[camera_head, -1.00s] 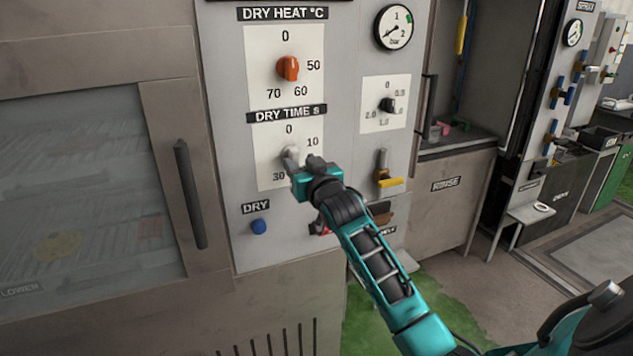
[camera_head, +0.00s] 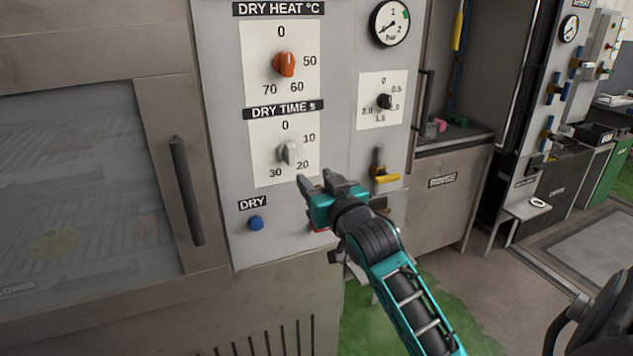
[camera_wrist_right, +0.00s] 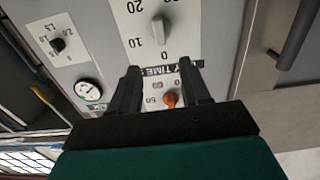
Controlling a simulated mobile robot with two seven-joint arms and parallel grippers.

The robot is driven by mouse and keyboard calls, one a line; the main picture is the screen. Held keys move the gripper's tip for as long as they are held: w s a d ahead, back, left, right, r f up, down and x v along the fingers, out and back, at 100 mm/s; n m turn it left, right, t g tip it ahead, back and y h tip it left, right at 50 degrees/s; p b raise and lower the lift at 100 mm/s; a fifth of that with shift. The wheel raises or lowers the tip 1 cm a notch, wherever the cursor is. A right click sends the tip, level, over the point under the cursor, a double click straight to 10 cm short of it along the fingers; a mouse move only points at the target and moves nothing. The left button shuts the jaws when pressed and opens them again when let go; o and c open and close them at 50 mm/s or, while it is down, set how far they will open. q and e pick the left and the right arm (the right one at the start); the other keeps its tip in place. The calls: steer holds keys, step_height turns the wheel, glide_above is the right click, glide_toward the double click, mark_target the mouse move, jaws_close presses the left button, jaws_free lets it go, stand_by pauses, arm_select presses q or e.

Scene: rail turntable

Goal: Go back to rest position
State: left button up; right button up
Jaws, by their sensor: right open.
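The orange knob (camera_head: 284,64) sits higher on the panel in the head view. My left gripper is not in view.
A blue dry button (camera_head: 255,223) and a yellow-handled valve (camera_head: 384,176) are on the panel near my right gripper. A cabinet door handle (camera_head: 187,190) sticks out at left. A rinse cabinet (camera_head: 440,215) and a small bench (camera_head: 515,212) stand to the right.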

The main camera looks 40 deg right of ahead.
steer(key=s+a+f+n+g+y, duration=0.25)
steer(key=a+f, duration=0.25)
steer(key=f, duration=0.4)
steer(key=s+a+f+n+g+y, duration=0.1)
steer(key=s+a+f, duration=0.3)
steer(key=f, duration=0.4)
steer(key=s+a+f+n+g+y, duration=0.1)
steer(key=s+a+f+g+y, duration=0.2)
steer(key=s+a+f, duration=0.7)
steer(key=s+f, duration=0.3)
steer(key=s, duration=0.1)
steer(key=shift+f+n, duration=0.15)
steer(key=shift+n, duration=0.2)
steer(key=shift+o, duration=0.2)
